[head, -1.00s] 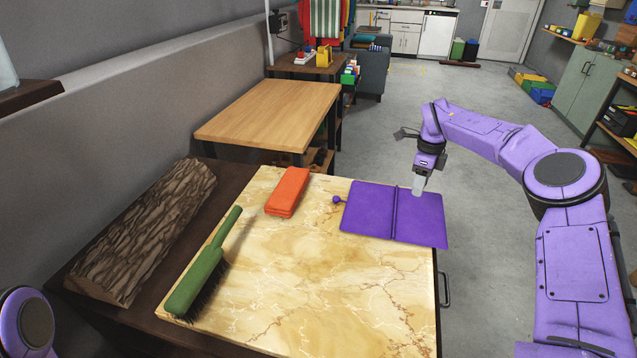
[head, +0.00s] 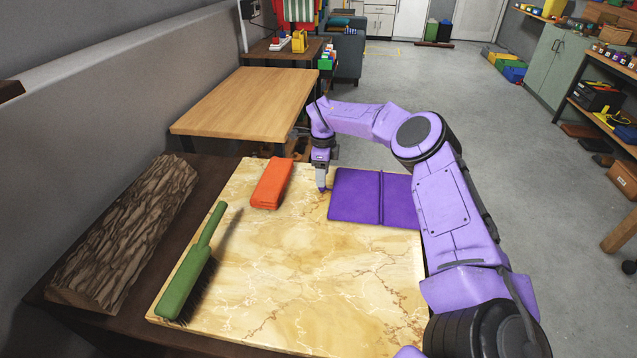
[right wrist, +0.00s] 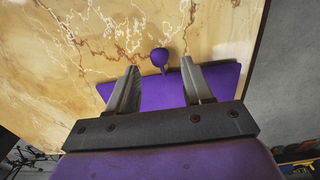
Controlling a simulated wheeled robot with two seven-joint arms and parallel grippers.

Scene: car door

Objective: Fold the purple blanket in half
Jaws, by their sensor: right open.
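The purple blanket (head: 355,197) lies flat on the marble board, with a raised seam across its middle. Its right part is hidden behind my right arm in the head view. In the right wrist view the blanket (right wrist: 163,93) shows between and beside the fingers. A small purple knob on a short tab (right wrist: 159,57) sticks out from its edge, just ahead of the fingertips. My right gripper (head: 321,188) points down at the blanket's left edge. In the right wrist view its two fingers (right wrist: 161,72) are apart, with nothing between them gripped. My left gripper is not in view.
The marble board (head: 290,270) lies on a dark table. An orange folded cloth (head: 271,183) sits left of the blanket. A green brush (head: 190,270) and a rough bark block (head: 125,235) are farther left. The board's front middle is clear.

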